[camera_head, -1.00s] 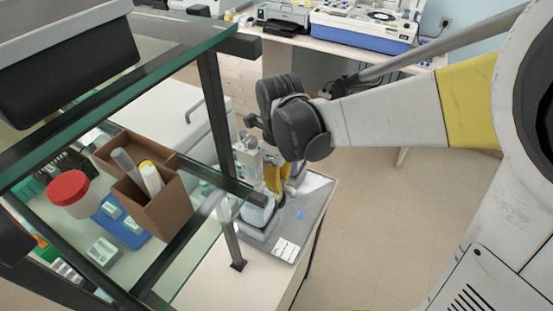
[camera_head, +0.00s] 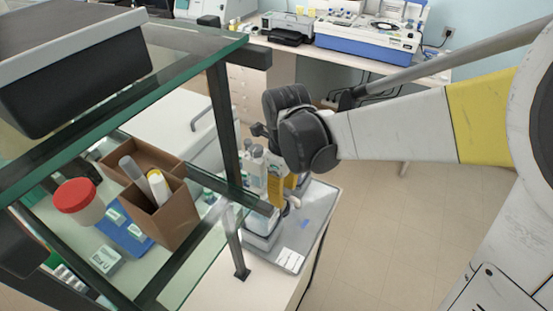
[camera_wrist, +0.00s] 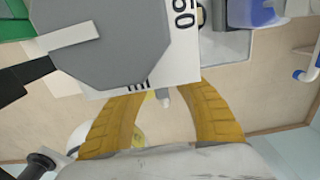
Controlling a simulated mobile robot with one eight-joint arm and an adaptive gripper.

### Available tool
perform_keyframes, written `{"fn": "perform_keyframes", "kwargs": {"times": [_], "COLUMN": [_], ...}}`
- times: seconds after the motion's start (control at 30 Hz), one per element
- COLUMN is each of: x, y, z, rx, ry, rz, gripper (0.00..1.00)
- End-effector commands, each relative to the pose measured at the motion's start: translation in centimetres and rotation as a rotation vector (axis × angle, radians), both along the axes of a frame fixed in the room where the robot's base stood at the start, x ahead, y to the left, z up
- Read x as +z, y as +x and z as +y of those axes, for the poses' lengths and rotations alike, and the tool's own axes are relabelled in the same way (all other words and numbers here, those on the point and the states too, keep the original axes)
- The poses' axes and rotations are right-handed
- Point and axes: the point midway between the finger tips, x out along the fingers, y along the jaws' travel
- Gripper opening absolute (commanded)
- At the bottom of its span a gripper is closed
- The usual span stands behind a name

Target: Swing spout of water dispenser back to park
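My gripper (camera_wrist: 162,92) has two yellow fingers that stand apart in the wrist view. A small pale nozzle-like tip (camera_wrist: 163,98) shows between them; whether it is the spout, and whether either finger touches it, I cannot tell. A large grey and white block with printed digits (camera_wrist: 120,40) fills the view just beyond the fingertips. In the head view my gripper (camera_head: 284,192) points down beside pale bottle-like equipment (camera_head: 255,170) on the bench. My arm and the shelf post partly hide it, so the water dispenser's spout cannot be made out there.
A grey tray (camera_head: 316,215) lies on the bench edge under my gripper. A glass shelf frame with a dark post (camera_head: 222,110) stands close on the left, with a brown box (camera_head: 165,215) and a red-capped jar (camera_head: 80,200). Open floor (camera_head: 385,235) lies on the right.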

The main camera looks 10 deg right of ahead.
Motion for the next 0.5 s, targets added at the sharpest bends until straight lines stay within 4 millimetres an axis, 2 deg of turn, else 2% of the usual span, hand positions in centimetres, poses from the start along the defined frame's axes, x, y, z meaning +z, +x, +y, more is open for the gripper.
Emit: {"fn": "perform_keyframes", "kwargs": {"times": [0.17,0.5], "x": [1.0,8.2], "y": [0.0,0.0], "z": [0.0,0.0], "rx": [0.0,0.0], "ry": [0.0,0.0], "rz": [0.0,0.0], "gripper": [0.38,0.38]}}
